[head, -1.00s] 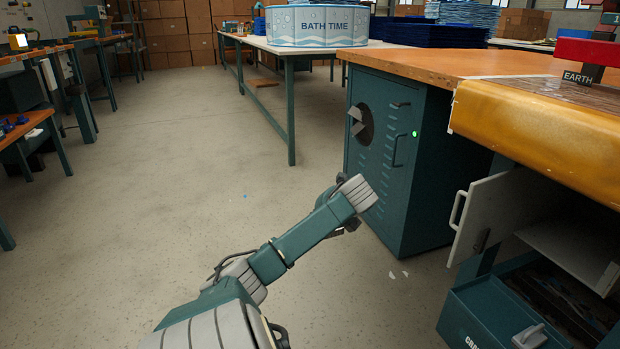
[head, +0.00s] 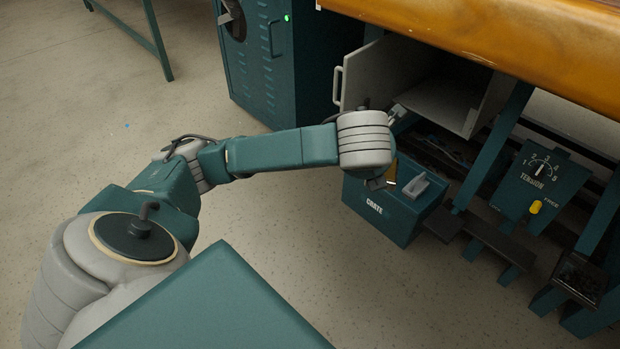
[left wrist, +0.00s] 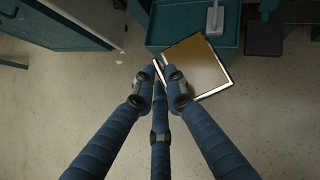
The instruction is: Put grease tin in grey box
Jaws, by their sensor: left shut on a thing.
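My left gripper (left wrist: 163,82) is shut on a flat, square, gold-topped object with pale edges, which I take to be the grease tin (left wrist: 197,62). In the left wrist view the tin is tilted and overlaps the teal crate. My right gripper is not in view.
The teal crate (head: 375,212), labelled CRATE, has a grey handle (head: 415,187) and stands below the cabinet. A teal locker (head: 265,65) is behind. The bench edge (head: 480,38) overhangs. A tension panel (head: 541,178) is at right.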

